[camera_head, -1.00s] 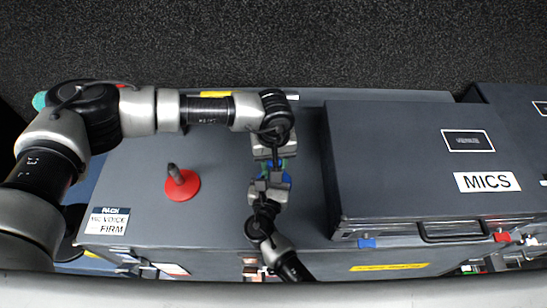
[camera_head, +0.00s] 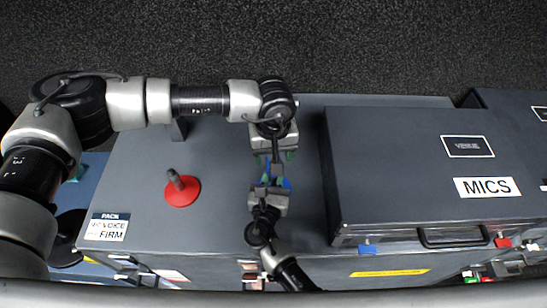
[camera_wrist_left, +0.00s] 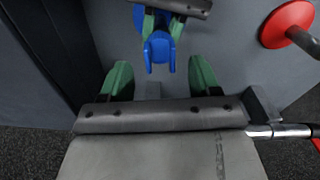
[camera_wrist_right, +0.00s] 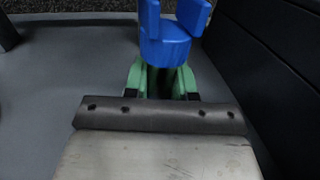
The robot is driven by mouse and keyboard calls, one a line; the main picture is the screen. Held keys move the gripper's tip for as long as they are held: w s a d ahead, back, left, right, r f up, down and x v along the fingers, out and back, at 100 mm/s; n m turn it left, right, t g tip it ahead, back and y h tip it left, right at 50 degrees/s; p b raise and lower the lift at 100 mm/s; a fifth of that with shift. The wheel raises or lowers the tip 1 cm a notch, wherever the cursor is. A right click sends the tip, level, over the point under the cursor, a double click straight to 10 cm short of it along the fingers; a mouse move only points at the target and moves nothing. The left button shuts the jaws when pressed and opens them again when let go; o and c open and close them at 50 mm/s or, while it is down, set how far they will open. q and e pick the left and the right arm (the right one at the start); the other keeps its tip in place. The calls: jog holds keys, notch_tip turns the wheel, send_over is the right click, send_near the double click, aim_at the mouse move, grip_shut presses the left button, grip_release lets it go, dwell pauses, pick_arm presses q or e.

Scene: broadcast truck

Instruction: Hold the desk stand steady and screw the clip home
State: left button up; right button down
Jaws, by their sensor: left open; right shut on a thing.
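The desk stand (camera_head: 182,192), a red round base with a dark upright post, stands on the grey case lid, left of both grippers. Its base also shows at the upper right of the left wrist view (camera_wrist_left: 288,24). The blue clip (camera_wrist_right: 165,42) has two prongs and is held between the green fingers of my right gripper (camera_wrist_right: 165,78), which is shut on it above the lid. My left gripper (camera_wrist_left: 160,78) is open and empty, its fingers spread and facing the clip (camera_wrist_left: 159,50). Neither gripper touches the stand.
A dark case marked MICS (camera_head: 420,165) rises just right of the grippers. A label card (camera_head: 107,227) lies at the lid's front left corner. The lid (camera_head: 225,215) is clear around the stand. Dark carpet (camera_head: 300,45) lies beyond the lid.

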pick_arm(q)
jog(key=shift+o, duration=0.8)
jog(key=n, duration=0.6)
jog(key=shift+s+d+r, duration=0.2)
jog(key=shift+d+r, duration=0.15)
jog(key=shift+r, duration=0.05)
jog(key=n, duration=0.3)
jog(key=r+n, duration=0.1)
jog(key=n, duration=0.3)
jog(key=shift+d, duration=0.1)
jog(key=n, duration=0.3)
jog(key=r+n, duration=0.1)
jog(key=n, duration=0.6)
jog(key=a+n, duration=0.1)
jog(key=n, duration=0.1)
jog(key=shift+w+r, duration=0.2)
jog(key=shift+r, duration=0.15)
jog(key=shift+f, duration=0.1)
jog(key=shift+f, duration=3.95)
